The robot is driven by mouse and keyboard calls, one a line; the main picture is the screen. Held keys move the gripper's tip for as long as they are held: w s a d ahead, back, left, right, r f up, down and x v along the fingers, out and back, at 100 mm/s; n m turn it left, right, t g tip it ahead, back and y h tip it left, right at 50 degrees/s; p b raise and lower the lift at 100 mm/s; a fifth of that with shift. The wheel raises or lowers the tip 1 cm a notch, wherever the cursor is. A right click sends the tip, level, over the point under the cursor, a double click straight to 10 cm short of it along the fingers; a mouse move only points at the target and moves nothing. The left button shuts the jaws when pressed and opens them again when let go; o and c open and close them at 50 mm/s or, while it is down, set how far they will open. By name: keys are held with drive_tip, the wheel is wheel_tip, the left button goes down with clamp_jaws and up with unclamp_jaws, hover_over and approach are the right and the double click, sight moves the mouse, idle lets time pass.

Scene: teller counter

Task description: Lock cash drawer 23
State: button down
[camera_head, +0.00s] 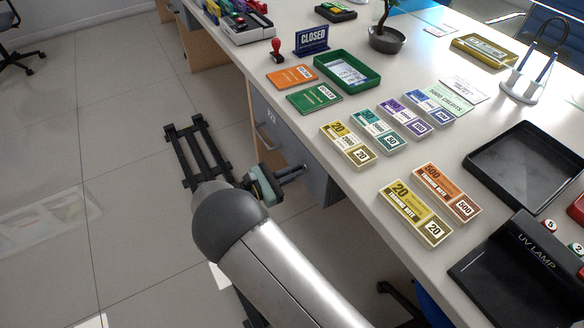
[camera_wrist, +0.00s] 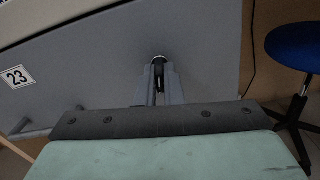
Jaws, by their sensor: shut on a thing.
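Cash drawer 23 (camera_head: 262,113) is grey and sits under the counter; its front (camera_wrist: 100,62) fills much of the wrist view. It looks closed. Its number label (camera_wrist: 18,76) and its bar handle (camera_wrist: 35,132) are at the left. A round metal lock (camera_wrist: 158,58) is on the front. My gripper (camera_wrist: 158,80) points straight at the lock, its fingers shut on a small dark key (camera_wrist: 158,70), mostly hidden between them. The key appears to be at the lock; its depth and exact turn cannot be told. My gripper (camera_head: 300,170) also shows beside the drawer unit in the head view.
The counter top (camera_head: 330,190) above holds banknote bundles, a green tray (camera_head: 347,70), a black tray (camera_head: 530,165) and a UV lamp (camera_head: 520,255). A blue stool (camera_wrist: 295,47) stands right of the drawer. The floor at the left is largely clear.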

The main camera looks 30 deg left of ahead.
drive_tip(key=shift+n+p, duration=0.45)
drive_tip(key=shift+n, duration=0.55)
drive_tip(key=c, duration=1.6)
unclamp_jaws()
drive_tip(key=shift+o, duration=0.2)
drive_tip(key=v, duration=1.7)
drive_tip(key=shift+a, duration=0.15)
drive_tip(key=shift+s, duration=0.15)
